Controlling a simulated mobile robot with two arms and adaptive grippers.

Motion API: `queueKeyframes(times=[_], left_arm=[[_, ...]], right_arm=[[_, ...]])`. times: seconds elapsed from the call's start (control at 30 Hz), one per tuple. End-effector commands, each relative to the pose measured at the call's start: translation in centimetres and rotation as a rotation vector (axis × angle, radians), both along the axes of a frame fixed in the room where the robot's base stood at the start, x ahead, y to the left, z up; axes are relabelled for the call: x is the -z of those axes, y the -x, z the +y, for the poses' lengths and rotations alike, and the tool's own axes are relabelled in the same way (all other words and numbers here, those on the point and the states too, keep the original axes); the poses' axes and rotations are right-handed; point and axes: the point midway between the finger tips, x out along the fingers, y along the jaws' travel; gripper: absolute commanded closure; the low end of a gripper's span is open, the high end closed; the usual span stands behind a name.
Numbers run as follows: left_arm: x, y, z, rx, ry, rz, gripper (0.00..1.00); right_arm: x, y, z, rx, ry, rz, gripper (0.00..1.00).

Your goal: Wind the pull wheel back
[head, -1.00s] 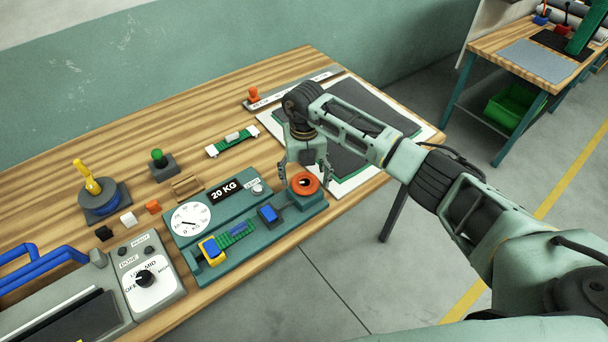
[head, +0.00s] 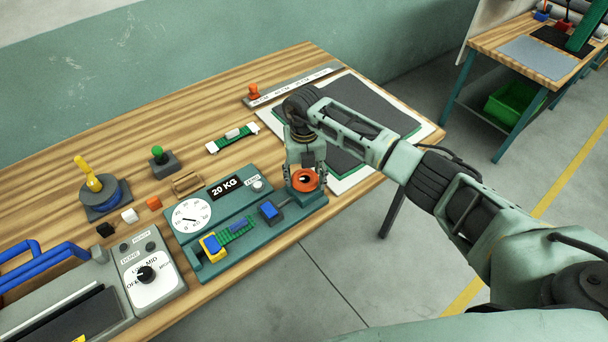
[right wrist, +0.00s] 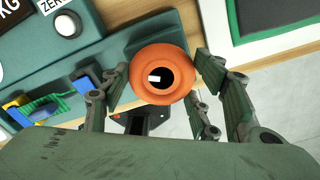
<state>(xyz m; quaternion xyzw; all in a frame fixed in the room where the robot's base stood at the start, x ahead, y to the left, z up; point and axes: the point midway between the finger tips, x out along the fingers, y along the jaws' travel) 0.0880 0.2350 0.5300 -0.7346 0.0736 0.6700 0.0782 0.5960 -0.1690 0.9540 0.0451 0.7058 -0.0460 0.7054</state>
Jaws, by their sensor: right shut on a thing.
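The orange pull wheel (head: 305,180) sits at the right end of the teal tester (head: 285,222). In the right wrist view the wheel (right wrist: 161,75) shows as a round orange ring with a dark centre and a small white mark. The tester carries a round white dial (head: 191,215), a 20 KG label (head: 224,187), a green strip (head: 236,231) between a yellow-framed blue clamp (head: 212,247) and a blue block (head: 269,211). My left gripper is not in view.
Left of the tester stands a grey control box (head: 148,274) with a knob. Small blocks, a yellow-handled lever (head: 92,180) and a green-topped button (head: 158,154) stand behind. A dark mat (head: 350,120) lies right of the wheel, partly under my arm.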

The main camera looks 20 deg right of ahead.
Motion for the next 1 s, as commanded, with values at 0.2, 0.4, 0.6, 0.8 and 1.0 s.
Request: queueKeyframes(times=[0.2, 0.4, 0.6, 0.8, 1.0], left_arm=[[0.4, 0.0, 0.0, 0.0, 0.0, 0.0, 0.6], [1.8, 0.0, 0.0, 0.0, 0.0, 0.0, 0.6], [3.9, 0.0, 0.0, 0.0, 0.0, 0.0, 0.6], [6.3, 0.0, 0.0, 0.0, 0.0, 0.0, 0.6], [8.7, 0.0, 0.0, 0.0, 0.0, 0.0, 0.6]], right_arm=[[0.1, -0.1, 0.1, -0.026, -0.004, -0.002, 0.7], [0.3, -0.1, 0.1, -0.115, -0.003, -0.004, 0.7], [0.4, -0.1, 0.1, -0.274, -0.002, -0.006, 0.7], [0.5, 0.0, 0.1, -0.463, -0.003, -0.004, 0.7], [0.5, 0.1, 0.1, -0.654, -0.003, -0.005, 0.7]])
